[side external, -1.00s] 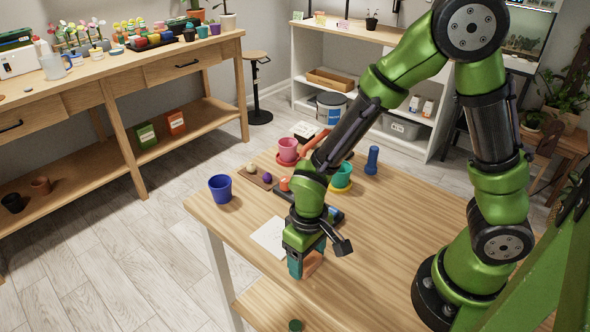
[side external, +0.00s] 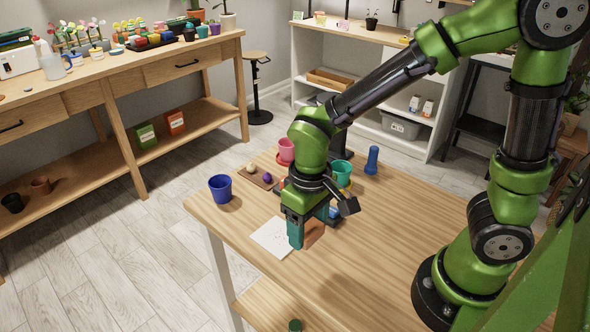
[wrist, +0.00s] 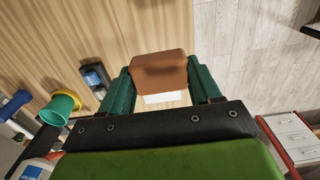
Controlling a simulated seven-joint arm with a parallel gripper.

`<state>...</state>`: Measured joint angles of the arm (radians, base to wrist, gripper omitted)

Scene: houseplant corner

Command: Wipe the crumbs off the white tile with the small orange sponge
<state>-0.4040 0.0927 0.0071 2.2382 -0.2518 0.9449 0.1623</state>
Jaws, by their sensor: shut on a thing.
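My gripper (wrist: 160,88), with teal fingers, is shut on the small orange sponge (wrist: 160,70), which sits between the fingertips in the wrist view. In the side external view the sponge (side external: 315,235) shows partly behind the near finger. The white tile (side external: 268,238) lies flat on the wooden table, just left of the fingers. A few tiny dark specks, like crumbs, show on it. The gripper points down at the tile's right edge and appears a little above the table; I cannot tell the exact gap.
A blue pot (side external: 220,188) stands at the table's left edge. A small board (side external: 258,180) with little balls, a pink pot (side external: 287,150), a teal pot (side external: 341,172) on a yellow saucer and a blue cylinder (side external: 372,160) stand behind. The table's front right is clear.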

